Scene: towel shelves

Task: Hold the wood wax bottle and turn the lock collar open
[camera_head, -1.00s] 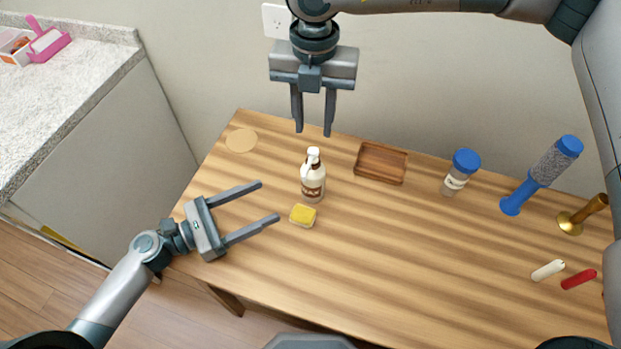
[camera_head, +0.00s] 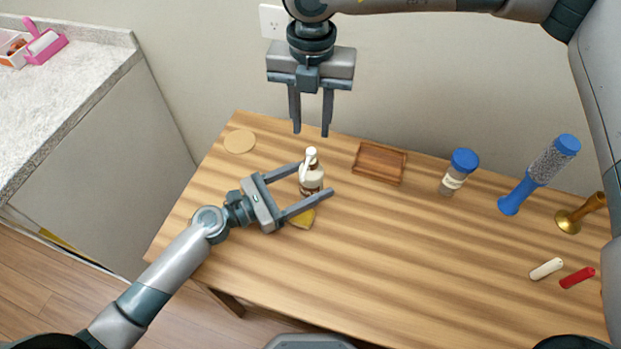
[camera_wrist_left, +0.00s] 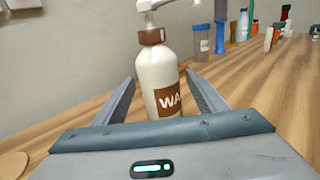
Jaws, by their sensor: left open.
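The wood wax bottle (camera_head: 311,178) stands upright on the table, cream white with a brown label and a white pump head. In the left wrist view the bottle (camera_wrist_left: 158,72) shows a brown lock collar (camera_wrist_left: 152,37) below the pump, and part of the label reads "WA". My left gripper (camera_head: 318,178) is open, with its two fingers on either side of the bottle; I see no clear contact. My right gripper (camera_head: 311,132) hangs above the back of the table, pointing down, its fingers apart and empty.
A yellow sponge (camera_head: 302,219) lies partly under my left gripper's near finger. A wooden tray (camera_head: 380,163) is right of the bottle. A blue-lidded jar (camera_head: 459,171), a blue bottle-like item (camera_head: 540,174) and a brass object (camera_head: 580,214) stand farther right. A round coaster (camera_head: 240,141) lies at the left.

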